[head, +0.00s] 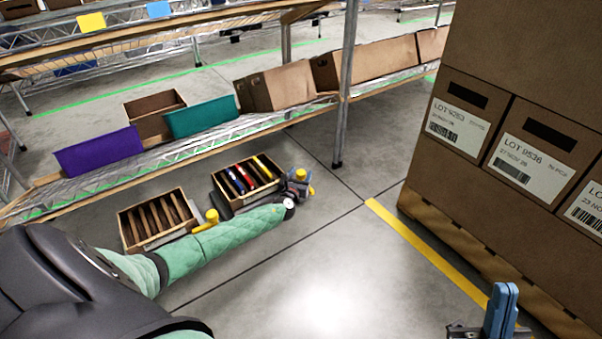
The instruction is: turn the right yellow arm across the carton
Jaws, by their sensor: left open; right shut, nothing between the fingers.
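Two open wooden cartons stand low in front of the shelf. The right carton (222,194) holds several coloured upright items; the left carton (127,233) has brown slats inside. A yellow arm (209,219) shows beside the left carton, partly behind my green sleeve. The right yellow arm (300,174) shows as a small yellow piece at the right carton's right side. My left gripper (299,188) is open right by that piece; whether it touches is too small to tell. My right gripper (501,310) is shut and empty at the bottom right, far from the cartons.
A wire shelf (190,148) with purple, teal and brown bins runs behind the cartons, with a metal post (345,85). A tall stack of labelled boxes (530,60) on a pallet stands at right. The floor between is clear, with a yellow line (425,245).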

